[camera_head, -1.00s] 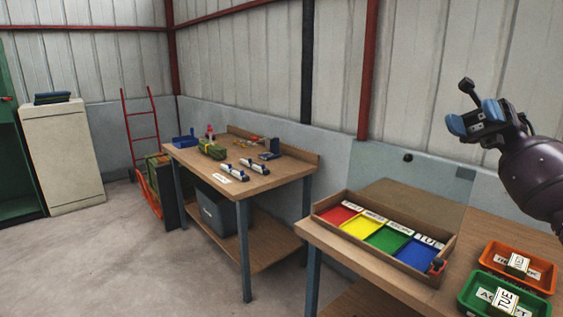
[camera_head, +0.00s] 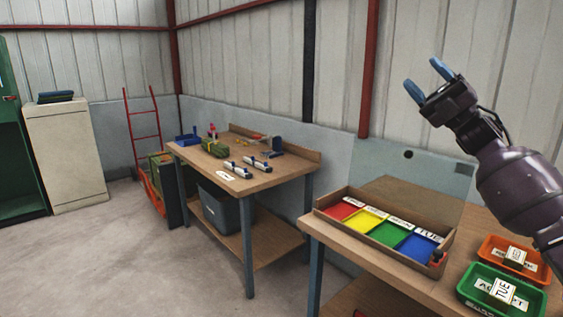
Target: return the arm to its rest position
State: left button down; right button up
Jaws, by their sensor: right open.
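My right gripper (camera_head: 428,80) is in the upper right of the head view, raised above the near workbench (camera_head: 350,246). Its two blue fingertips are spread apart with nothing between them, and they point up and to the left. My dark purple right arm (camera_head: 520,185) comes in from the right edge. The gripper is well clear of everything on the bench. My left gripper is not in view.
On the near bench are a wooden tray (camera_head: 332,211) with coloured compartments, an orange bin (camera_head: 489,252) and a green bin (camera_head: 468,292), each holding a labelled block. A second bench (camera_head: 283,174) with tools stands further back. Open floor (camera_head: 110,260) lies at left.

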notch_tip(320, 180, down, 20)
jog(key=w+a+m+t+h, duration=0.2)
jog(key=m+t+h, duration=1.25)
jog(key=m, duration=0.55)
jog(key=s+f+m+g+h, duration=0.1)
jog(key=s+f+m+h, duration=0.25)
jog(key=f, duration=0.55)
jog(key=s+f+m+g+h, duration=0.1)
jog(key=s+f+m+h, duration=0.3)
jog(key=f, duration=0.5)
jog(key=s+f+m+g+h, duration=0.1)
jog(key=s+f+m+g, duration=0.3)
jog(key=s+f, duration=1)
jog(key=s+f+m+g+h+b, duration=0.1)
jog(key=s+f+m+g, duration=0.3)
jog(key=s+f, duration=0.9)
jog(key=s+d+h, duration=0.1)
jog(key=s, duration=0.5)
jog(key=shift+s+f, duration=0.25)
jog(key=shift+f, duration=0.15)
jog(key=shift+m, duration=0.25)
